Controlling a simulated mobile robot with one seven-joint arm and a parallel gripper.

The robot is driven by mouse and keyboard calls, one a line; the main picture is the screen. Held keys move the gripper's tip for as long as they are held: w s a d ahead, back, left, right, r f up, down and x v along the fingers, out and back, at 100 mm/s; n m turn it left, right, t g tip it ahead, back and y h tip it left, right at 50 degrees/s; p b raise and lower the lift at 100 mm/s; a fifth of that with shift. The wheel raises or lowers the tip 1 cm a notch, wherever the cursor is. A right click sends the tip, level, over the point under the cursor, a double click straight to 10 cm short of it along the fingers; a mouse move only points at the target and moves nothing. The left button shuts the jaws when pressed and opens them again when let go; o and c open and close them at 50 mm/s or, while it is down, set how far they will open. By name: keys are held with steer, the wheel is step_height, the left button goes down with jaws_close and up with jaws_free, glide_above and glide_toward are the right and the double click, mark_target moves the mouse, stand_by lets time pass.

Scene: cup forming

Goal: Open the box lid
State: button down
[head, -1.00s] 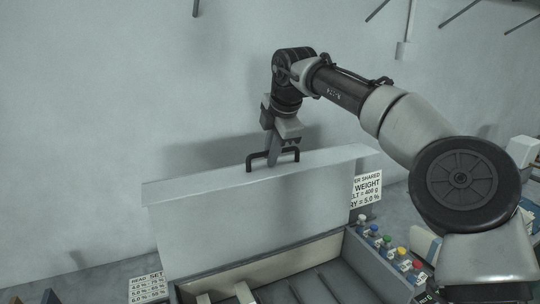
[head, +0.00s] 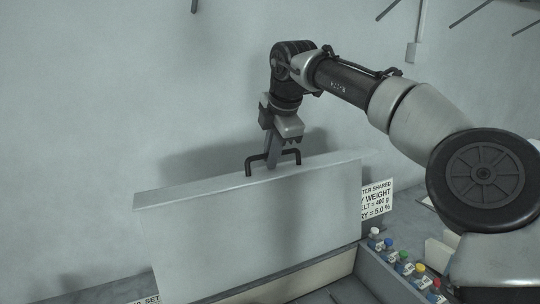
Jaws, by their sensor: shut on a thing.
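The box lid (head: 255,225) is a large pale grey panel that stands raised and near upright, with its top edge toward the wall. A black bar handle (head: 247,165) sits on that top edge. My gripper (head: 273,160) comes down from above and is shut on the handle. The box (head: 385,275) is below the lid, with its grey right wall in view. A strip of its interior shows at the bottom edge, and the lid hides most of the rest.
Several small bottles with coloured caps (head: 404,258) stand in a row right of the box. A white sign with weight figures (head: 377,200) stands behind them. A second sign (head: 146,300) is partly cut off at the lower left. The pale wall is close behind the lid.

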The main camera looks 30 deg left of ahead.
steer(key=shift+f, duration=0.1)
steer(key=c, duration=2.1)
jaws_free()
steer(key=p+v, duration=0.1)
steer(key=v, duration=1.1)
